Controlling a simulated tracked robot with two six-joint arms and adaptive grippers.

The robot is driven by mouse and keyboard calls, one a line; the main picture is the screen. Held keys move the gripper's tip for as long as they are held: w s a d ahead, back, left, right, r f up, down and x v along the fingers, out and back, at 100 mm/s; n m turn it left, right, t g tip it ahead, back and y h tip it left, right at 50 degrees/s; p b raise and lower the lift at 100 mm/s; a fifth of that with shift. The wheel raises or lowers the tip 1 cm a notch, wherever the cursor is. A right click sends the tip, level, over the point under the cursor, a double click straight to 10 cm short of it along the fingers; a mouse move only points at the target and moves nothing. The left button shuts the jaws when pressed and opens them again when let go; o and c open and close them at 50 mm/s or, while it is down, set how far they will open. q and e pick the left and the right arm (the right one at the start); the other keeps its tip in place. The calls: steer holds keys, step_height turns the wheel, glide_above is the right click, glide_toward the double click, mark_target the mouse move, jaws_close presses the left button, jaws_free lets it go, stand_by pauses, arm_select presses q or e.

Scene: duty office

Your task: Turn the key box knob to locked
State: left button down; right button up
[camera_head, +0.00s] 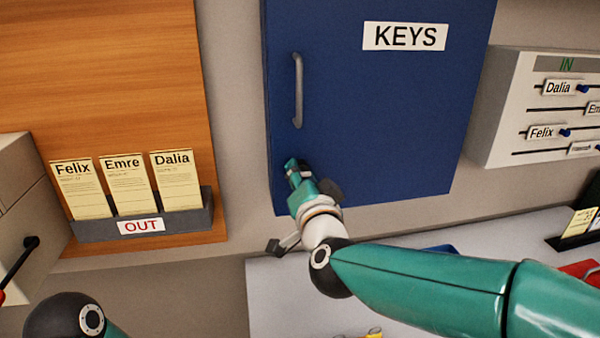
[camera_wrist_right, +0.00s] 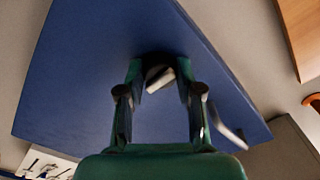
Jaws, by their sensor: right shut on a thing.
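The blue key box (camera_head: 375,120) hangs on the wall with a white KEYS label (camera_head: 405,36) and a grey vertical handle (camera_head: 298,90) at its left side. My right gripper (camera_head: 294,168) is at the door's lower left, below the handle. In the right wrist view its two fingers (camera_wrist_right: 159,82) are closed around the dark round knob (camera_wrist_right: 152,71), which has a pale pointer (camera_wrist_right: 160,80) slanting across it. The head view hides the knob behind the gripper. I see no lock markings. My left gripper is out of view; only part of that arm shows at the lower left.
A grey OUT holder (camera_head: 190,222) with Felix, Emre and Dalia cards stands left on a wooden board (camera_head: 100,60). A white IN board (camera_head: 505,110) with name sliders is at the right. A pale worktop (camera_head: 275,300) lies below the key box.

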steer(key=shift+a+f+n, duration=0.1)
steer(key=shift+f+n, duration=0.25)
steer(key=shift+n, duration=0.15)
steer(key=o, duration=1.2)
steer(key=shift+w, duration=0.1)
steer(key=shift+c, duration=0.2)
steer(key=shift+r, duration=0.15)
steer(key=shift+r, duration=0.1)
steer(key=s+d, duration=0.2)
steer(key=s, duration=0.9)
steer(key=shift+s+d, duration=0.25)
steer(key=shift+s, duration=0.15)
